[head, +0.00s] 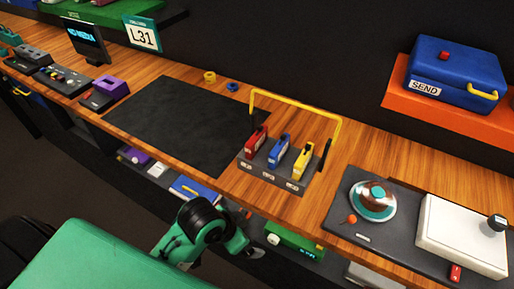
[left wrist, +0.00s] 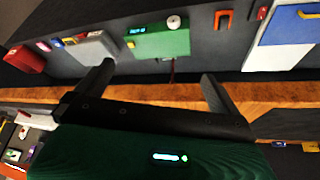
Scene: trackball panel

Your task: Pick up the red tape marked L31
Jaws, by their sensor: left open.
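A red tape holder (head: 257,141) stands upright in a dark rack (head: 262,178) on the wooden bench, left of a blue one (head: 279,149) and a yellow one (head: 302,162). Small white labels on the rack front are too small to read. A sign reading L31 (head: 143,38) stands at the bench's back left. In the left wrist view my left gripper (left wrist: 155,85) is open and empty, its fingers toward the bench edge and the items below it. In the head view its arm is low in front of the bench, clear of the red tape. My right gripper is not in view.
A yellow bar (head: 297,106) arches over the rack. A dark mat (head: 175,120) lies clear to its left. A panel with a trackball (head: 373,200) is at right. The bench front edge and a green box (head: 294,241) below are near my arm.

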